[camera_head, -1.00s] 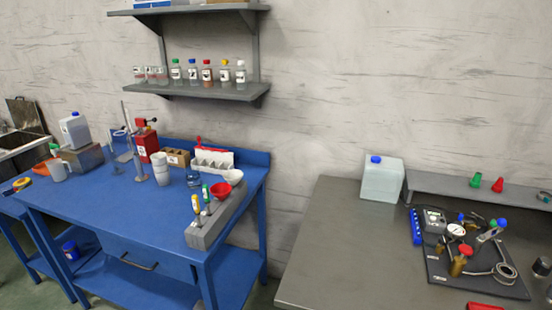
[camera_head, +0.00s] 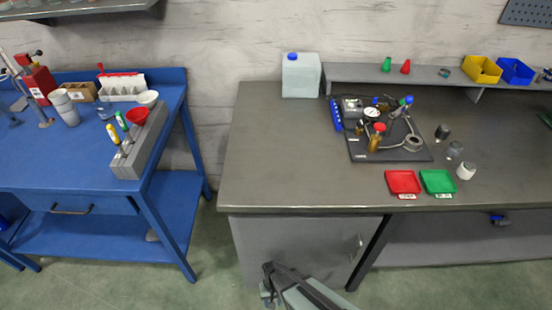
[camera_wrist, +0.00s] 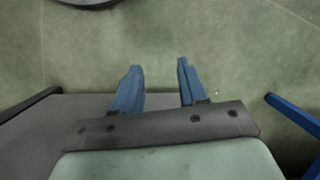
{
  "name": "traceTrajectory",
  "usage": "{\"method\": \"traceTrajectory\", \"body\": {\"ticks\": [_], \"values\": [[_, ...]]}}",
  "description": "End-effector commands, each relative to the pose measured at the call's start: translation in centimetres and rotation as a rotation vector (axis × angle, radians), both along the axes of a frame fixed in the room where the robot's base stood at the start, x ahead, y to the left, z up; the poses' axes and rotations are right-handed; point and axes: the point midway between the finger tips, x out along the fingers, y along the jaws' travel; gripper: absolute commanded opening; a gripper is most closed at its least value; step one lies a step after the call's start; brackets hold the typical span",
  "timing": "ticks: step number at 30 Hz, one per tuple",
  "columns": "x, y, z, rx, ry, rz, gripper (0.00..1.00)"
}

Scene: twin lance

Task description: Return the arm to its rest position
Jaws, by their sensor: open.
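In the wrist view my gripper (camera_wrist: 159,68) is open. Its two blue fingers stand apart with nothing between them. Green floor (camera_wrist: 220,60) shows beyond the fingertips. In the head view, part of my arm (camera_head: 300,289) shows at the bottom edge, low in front of the grey workbench (camera_head: 270,185). The rest of the arm is out of frame there, and I cannot make out the finger gap in that view.
The blue table (camera_head: 45,155) stands left, with a grey holder block (camera_head: 130,165) near its right edge. The grey bench carries a black mat (camera_head: 365,155) with fittings, a red tray (camera_head: 403,182) and a green tray (camera_head: 438,181). Floor (camera_head: 215,260) between the tables is clear.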

Motion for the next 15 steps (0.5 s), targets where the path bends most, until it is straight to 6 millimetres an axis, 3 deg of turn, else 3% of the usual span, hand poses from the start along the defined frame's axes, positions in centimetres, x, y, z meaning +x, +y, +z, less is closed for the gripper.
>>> {"method": "traceTrajectory", "body": {"ticks": [1,6,15], "values": [[-0.9,-2.2,0.7,-0.02,0.029,0.001,0.42],[-3.2,-7.5,2.8,-0.062,0.113,-0.004,0.42],[-7.2,-14.3,7.7,-0.079,0.224,-0.082,0.42]]}}
